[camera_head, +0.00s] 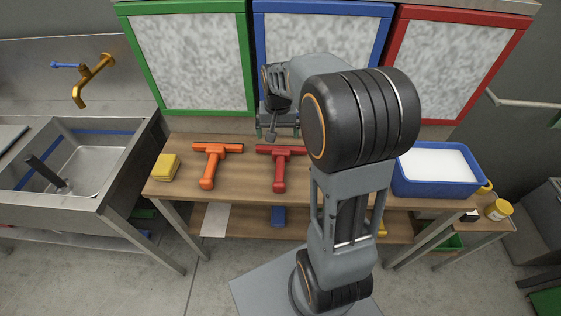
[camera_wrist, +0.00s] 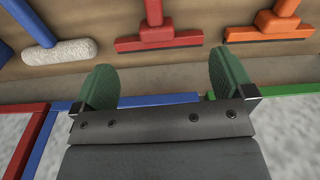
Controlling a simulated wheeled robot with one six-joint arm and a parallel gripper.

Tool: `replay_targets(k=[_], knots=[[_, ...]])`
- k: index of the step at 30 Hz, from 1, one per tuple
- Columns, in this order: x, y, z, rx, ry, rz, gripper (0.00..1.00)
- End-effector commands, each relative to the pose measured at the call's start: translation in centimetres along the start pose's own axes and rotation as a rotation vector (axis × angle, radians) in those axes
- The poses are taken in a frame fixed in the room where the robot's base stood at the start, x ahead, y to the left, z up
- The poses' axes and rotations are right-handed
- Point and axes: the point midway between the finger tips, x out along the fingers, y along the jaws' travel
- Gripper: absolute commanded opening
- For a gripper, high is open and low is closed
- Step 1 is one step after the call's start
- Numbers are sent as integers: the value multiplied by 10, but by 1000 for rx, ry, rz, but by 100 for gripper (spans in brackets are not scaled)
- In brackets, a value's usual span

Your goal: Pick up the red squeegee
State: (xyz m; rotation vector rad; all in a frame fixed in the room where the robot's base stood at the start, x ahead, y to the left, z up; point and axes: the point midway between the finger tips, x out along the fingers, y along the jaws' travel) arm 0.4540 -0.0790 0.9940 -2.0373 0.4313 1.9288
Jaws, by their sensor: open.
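The red squeegee (camera_head: 279,170) lies on the wooden workbench (camera_head: 247,183), its handle toward the front edge and its head toward the back. In the wrist view the red squeegee (camera_wrist: 158,35) is just beyond my fingertips, with part of its handle cut off by the top edge. My gripper (camera_head: 277,128) is open and empty above the back of the bench, behind the squeegee head and in front of the blue-framed panel. In the wrist view the two green fingers of my gripper (camera_wrist: 165,75) are wide apart with nothing between them.
An orange squeegee (camera_head: 211,165) lies left of the red one, beside a yellow sponge (camera_head: 165,167). A blue tub (camera_head: 440,185) stands at the right. A white roller with a blue handle (camera_wrist: 60,52) shows in the wrist view. Framed panels (camera_head: 320,8) rise behind the bench.

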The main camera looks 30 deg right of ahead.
Motion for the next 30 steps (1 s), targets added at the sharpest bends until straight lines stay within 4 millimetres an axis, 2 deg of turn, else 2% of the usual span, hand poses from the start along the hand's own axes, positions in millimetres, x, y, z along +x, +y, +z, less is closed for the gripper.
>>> replay_targets(k=[3,6,18,30], knots=[[19,7,-18,51,-34,10,100],[31,10,-25,74,-49,14,100],[98,13,-24,86,-55,16,100],[128,13,-20,85,-56,16,100]])
